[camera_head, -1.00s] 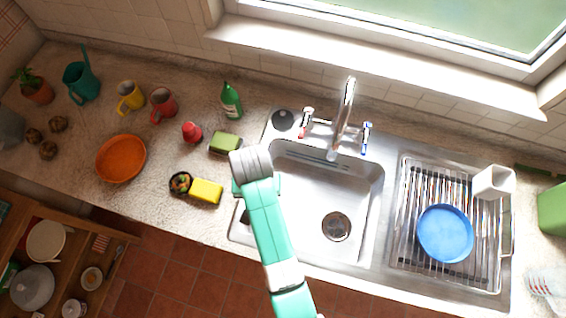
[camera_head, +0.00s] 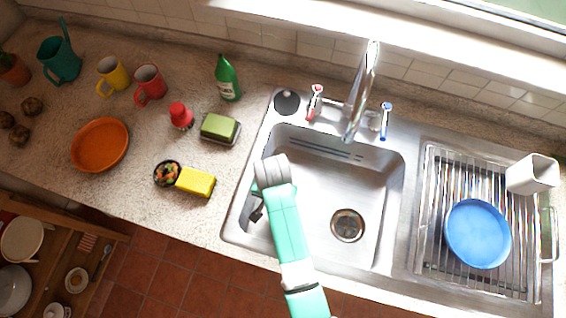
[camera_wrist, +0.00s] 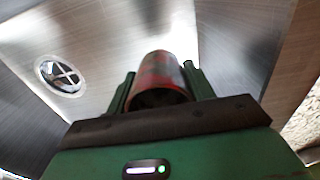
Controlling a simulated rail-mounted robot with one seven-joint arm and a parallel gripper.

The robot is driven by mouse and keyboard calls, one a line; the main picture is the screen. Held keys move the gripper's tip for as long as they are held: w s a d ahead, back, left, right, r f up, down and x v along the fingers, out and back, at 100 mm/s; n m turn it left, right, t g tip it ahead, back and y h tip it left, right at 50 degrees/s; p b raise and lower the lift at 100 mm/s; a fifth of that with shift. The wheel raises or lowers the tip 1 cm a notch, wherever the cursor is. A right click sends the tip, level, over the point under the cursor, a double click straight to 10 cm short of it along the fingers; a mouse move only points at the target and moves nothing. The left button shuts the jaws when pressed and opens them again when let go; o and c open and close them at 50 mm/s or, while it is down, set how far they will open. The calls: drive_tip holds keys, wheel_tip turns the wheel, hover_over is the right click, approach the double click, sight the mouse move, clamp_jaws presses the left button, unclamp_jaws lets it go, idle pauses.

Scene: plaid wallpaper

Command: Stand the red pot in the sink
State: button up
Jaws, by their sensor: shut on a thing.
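The red pot (camera_wrist: 160,72) is a red cylinder with a dark end facing the wrist camera. My gripper (camera_wrist: 160,90) is shut on it, with one green finger on each side. Behind it in the wrist view is bare steel of the sink (camera_wrist: 115,35), with the drain (camera_wrist: 61,76) to the left. In the head view my gripper (camera_head: 256,203) is over the left part of the sink basin (camera_head: 365,185), left of the drain. My arm hides the pot there. I cannot tell whether the pot touches the sink floor.
The faucet (camera_head: 362,90) stands behind the basin. A drying rack (camera_head: 428,245) with a blue plate (camera_head: 478,234) and a white cup (camera_head: 532,175) is at the right. A yellow sponge (camera_head: 196,181) and a green block (camera_head: 219,127) lie left of the sink. The basin's right side is clear.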

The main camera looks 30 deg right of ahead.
wheel_tip(320, 180, down, 7)
drive_tip(key=shift+r+b, duration=0.1)
drive_tip(key=shift+b, duration=0.65)
drive_tip(key=shift+r, duration=0.1)
drive_tip(key=o, duration=0.6)
drive_tip(key=shift+f, duration=0.2)
drive_tip(key=o, duration=0.4)
wheel_tip(320, 180, up, 12)
drive_tip(key=p, duration=0.3)
drive_tip(key=shift+r, duration=0.2)
